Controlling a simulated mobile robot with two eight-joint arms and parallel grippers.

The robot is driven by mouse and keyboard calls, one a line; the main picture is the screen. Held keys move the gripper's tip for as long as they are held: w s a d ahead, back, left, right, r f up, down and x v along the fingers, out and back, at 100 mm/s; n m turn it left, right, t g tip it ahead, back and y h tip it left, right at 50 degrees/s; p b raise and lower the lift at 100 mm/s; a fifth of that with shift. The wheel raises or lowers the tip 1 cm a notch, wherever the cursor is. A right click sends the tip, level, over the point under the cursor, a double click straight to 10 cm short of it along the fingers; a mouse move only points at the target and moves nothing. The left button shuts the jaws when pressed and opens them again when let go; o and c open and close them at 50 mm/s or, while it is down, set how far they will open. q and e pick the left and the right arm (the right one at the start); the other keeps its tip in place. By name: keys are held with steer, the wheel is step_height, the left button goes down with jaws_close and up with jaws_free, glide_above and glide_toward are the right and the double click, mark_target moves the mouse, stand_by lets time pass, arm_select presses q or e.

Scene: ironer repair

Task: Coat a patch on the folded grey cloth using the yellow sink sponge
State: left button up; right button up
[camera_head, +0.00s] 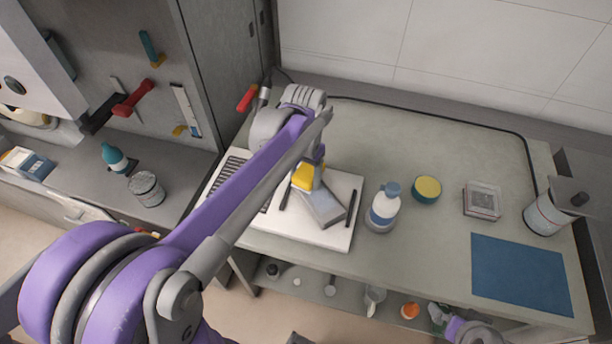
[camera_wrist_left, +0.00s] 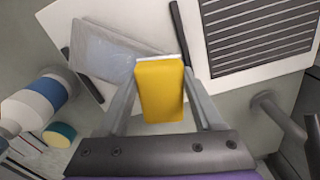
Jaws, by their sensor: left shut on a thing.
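My left gripper (camera_head: 311,172) is shut on the yellow sink sponge (camera_head: 301,176). In the left wrist view the sponge (camera_wrist_left: 160,92) sits upright between the two fingers, with a thin white edge at its far end. The folded grey cloth (camera_head: 325,210) lies on the white board, beside and partly below the sponge. In the left wrist view the cloth (camera_wrist_left: 100,50) shows a lighter, streaked area; I cannot tell if it is wet. Whether the sponge touches the cloth is unclear. Part of my right arm (camera_head: 474,331) shows at the bottom edge, its fingers unclear.
The white board (camera_head: 318,238) has a slotted grille and dark slim rods. To its right stand a white-blue bottle (camera_head: 384,208), a round yellow-topped tub (camera_head: 427,188), a small clear box (camera_head: 482,201) and a white canister (camera_head: 545,216). A blue mat (camera_head: 520,272) lies front right.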

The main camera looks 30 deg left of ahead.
arm_select(q)
steer(key=shift+w+r+p, duration=0.1)
steer(key=shift+r+p, duration=1.7)
steer(key=shift+r, duration=1.7)
steer(key=shift+f, duration=0.1)
arm_select(e)
steer(key=r, duration=0.1)
steer(key=w+r, duration=0.1)
steer(key=r, duration=0.1)
steer(key=w+r, duration=0.1)
steer(key=r, duration=0.1)
steer(key=shift+w, duration=0.2)
steer(key=shift+s+a+r, duration=0.1)
arm_select(q)
steer(key=shift+f, duration=0.1)
steer(key=shift+s+f+b, duration=0.25)
steer(key=shift+f+b, duration=0.5)
steer(key=shift+f, duration=0.45)
steer(key=shift+s+f+b, duration=0.2)
steer(key=shift+f+b, duration=0.5)
steer(key=shift+f, duration=0.7)
arm_select(e)
steer(key=f, duration=0.1)
steer(key=s+f, duration=0.1)
steer(key=f, duration=0.2)
steer(key=shift+s+f, duration=0.15)
steer(key=shift+s, duration=0.25)
